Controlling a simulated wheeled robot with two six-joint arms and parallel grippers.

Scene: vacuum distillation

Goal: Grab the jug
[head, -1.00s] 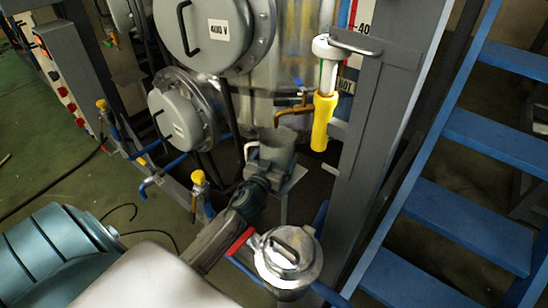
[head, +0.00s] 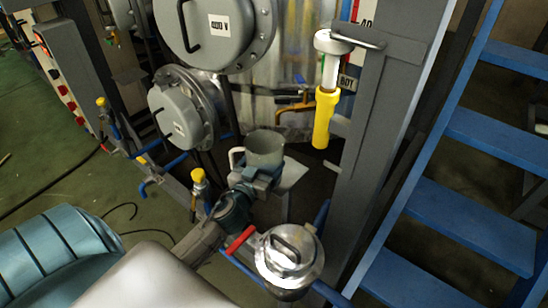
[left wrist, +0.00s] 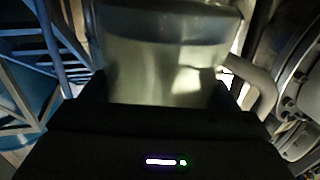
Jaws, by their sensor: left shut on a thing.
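The jug (head: 264,150) is a grey-green open-topped cup with a pale side handle (head: 236,157) on its left. It stands upright in the middle of the head view, near the small metal stand (head: 292,175) below the brass tap (head: 293,108). My left gripper (head: 258,172) is shut on the jug's body from the near side. In the left wrist view the jug (left wrist: 165,65) fills the space between the dark jaws, with its handle (left wrist: 258,88) to the right. I cannot tell whether its base touches the stand. My right gripper is not in view.
A steel lidded vessel (head: 290,255) with a red handle (head: 240,242) stands close to the right of my left arm. A grey post (head: 375,130) and blue stairs (head: 475,190) are at the right. Valves with yellow caps (head: 198,176) stand at the left.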

